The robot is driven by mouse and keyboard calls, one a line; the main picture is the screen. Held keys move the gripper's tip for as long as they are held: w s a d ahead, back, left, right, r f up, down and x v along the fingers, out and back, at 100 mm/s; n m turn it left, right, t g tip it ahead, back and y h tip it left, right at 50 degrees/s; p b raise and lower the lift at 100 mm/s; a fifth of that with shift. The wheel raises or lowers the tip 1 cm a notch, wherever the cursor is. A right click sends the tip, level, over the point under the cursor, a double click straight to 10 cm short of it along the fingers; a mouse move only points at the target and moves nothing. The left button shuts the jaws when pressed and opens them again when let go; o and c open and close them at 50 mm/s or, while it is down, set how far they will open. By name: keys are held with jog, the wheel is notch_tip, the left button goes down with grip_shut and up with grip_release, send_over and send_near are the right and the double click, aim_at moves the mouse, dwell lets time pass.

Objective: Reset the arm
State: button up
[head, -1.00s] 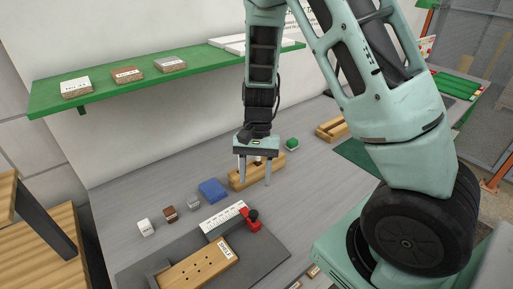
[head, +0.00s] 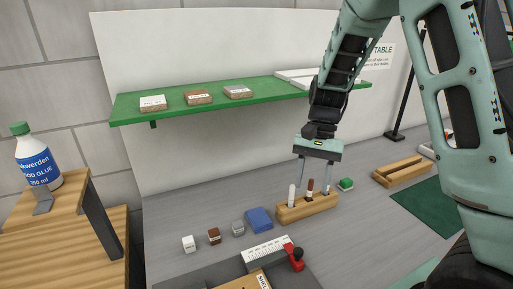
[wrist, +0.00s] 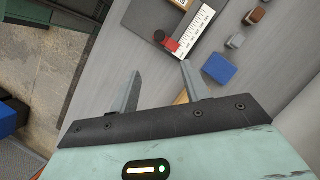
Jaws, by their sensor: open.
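My gripper (head: 313,176) is open and empty in the head view, with its two fingers pointing down. It hangs at a wooden holder (head: 307,208) that holds a white marker (head: 291,195) and a brown marker (head: 310,188). I cannot tell whether the fingers touch the holder. In the wrist view my gripper (wrist: 160,82) shows its two fingers spread with nothing between them. The holder is mostly hidden there behind the gripper.
A blue block (head: 259,219), small cubes (head: 214,236), a white ruler (head: 265,249) and a red clamp (head: 293,257) lie on the grey table (head: 180,215). A green shelf (head: 200,108) with boards runs above. A glue bottle (head: 38,158) stands on a wooden stand at left.

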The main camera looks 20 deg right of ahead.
jog(key=s+a+f+n+t+h+b, duration=0.1)
jog(key=s+a+n+b, duration=0.4)
jog(key=s+a+n, duration=1.1)
jog(key=s+a+t+h, duration=0.1)
jog(key=s+a+t, duration=0.1)
jog(key=s+a, duration=0.1)
jog(key=shift+a+n+h, duration=0.3)
jog(key=shift+a+n, duration=0.1)
jog(key=shift+a, duration=0.05)
